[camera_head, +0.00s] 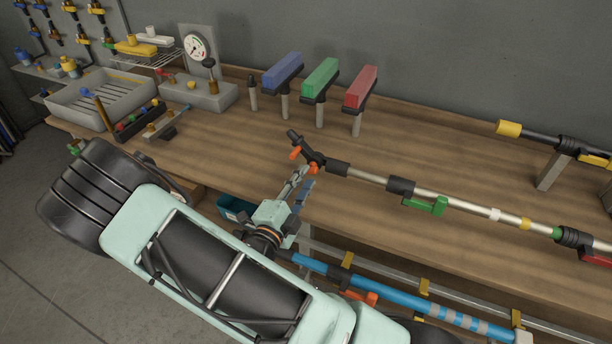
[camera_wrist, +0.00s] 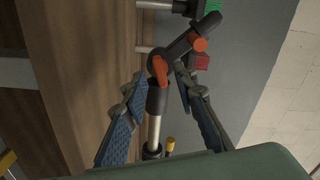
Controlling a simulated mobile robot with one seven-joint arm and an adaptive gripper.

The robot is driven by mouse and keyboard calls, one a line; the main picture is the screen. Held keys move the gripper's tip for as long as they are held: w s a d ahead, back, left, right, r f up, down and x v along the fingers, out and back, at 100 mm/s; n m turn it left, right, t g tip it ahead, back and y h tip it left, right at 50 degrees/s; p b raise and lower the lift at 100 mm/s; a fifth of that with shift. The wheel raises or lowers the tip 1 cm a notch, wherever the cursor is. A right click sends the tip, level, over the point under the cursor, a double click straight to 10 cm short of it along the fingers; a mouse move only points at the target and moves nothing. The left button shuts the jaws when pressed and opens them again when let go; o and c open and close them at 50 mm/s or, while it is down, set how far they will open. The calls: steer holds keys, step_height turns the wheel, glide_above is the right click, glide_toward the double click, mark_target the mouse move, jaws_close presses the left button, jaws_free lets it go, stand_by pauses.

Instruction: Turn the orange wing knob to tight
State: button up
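A pole with a black angled head lies along the bench top in the head view (camera_head: 370,178). Two orange parts sit on this head. The orange wing knob (camera_wrist: 159,69) appears to be the elongated one, between my fingertips in the wrist view; in the head view it is probably the lower one (camera_head: 314,168). The other orange part (camera_wrist: 200,44) is rounder and sits further out on the head. My gripper (camera_wrist: 158,82) is open, with one finger on each side of the pole head. The right fingertip is close to the head; contact cannot be told. The head view also shows my gripper (camera_head: 297,182).
Blue (camera_head: 283,72), green (camera_head: 320,78) and red (camera_head: 360,86) blocks stand on posts behind the pole. A gauge (camera_head: 196,47) and a grey tray (camera_head: 100,98) are at the back left. A blue pole (camera_head: 400,303) runs below the bench edge. Bare wood lies left of the pole head.

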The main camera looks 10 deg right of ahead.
steer(key=shift+x, duration=0.8)
steer(key=shift+c, duration=0.6)
jaws_close()
steer(key=shift+m, duration=0.3)
steer(key=m+p, duration=0.1)
steer(key=m, duration=0.7)
steer(key=shift+m, duration=0.4)
steer(key=m+b, duration=0.1)
steer(key=m, duration=0.5)
steer(key=shift+f, duration=0.15)
steer(key=m+b, duration=0.3)
steer(key=m, duration=0.3)
steer(key=shift+m, duration=0.4)
